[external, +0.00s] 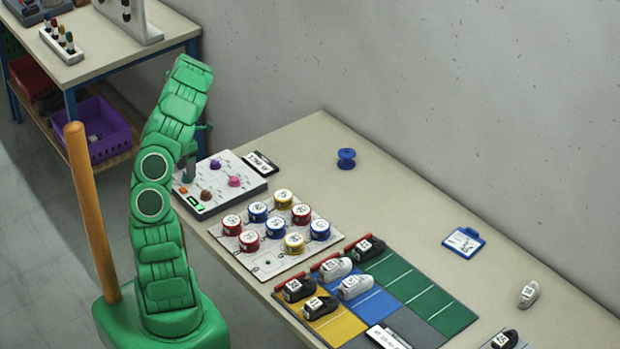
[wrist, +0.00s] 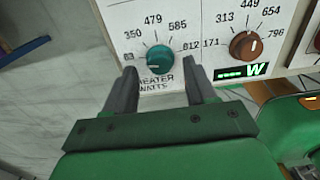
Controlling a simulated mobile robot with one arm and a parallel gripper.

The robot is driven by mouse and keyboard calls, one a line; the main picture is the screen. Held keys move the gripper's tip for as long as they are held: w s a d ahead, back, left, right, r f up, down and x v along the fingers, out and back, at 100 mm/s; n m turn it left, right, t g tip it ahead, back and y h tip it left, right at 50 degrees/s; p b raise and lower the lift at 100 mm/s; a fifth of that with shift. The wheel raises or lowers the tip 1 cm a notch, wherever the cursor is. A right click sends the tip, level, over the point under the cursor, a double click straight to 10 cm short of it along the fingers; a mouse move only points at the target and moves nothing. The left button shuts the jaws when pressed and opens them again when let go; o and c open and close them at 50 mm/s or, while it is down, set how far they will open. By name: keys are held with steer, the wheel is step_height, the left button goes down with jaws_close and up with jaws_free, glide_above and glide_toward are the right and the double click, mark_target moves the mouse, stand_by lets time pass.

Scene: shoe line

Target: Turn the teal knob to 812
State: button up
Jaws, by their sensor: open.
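The teal knob (wrist: 160,59) is on a white panel in the wrist view, above the words "HEATER WATTS". In the external view my gripper (external: 189,168) is over the control panel (external: 247,185), and I cannot make out the teal knob there.
A brown knob (wrist: 245,46) is right of the teal one, above a green display (wrist: 241,70) reading dashes and W. Purple (external: 215,164) and pink (external: 234,181) knobs are close by on the panel. Several round labelled tins and shoes stand farther along the table.

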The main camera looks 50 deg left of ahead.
steer(key=shift+f, duration=0.75)
jaws_close()
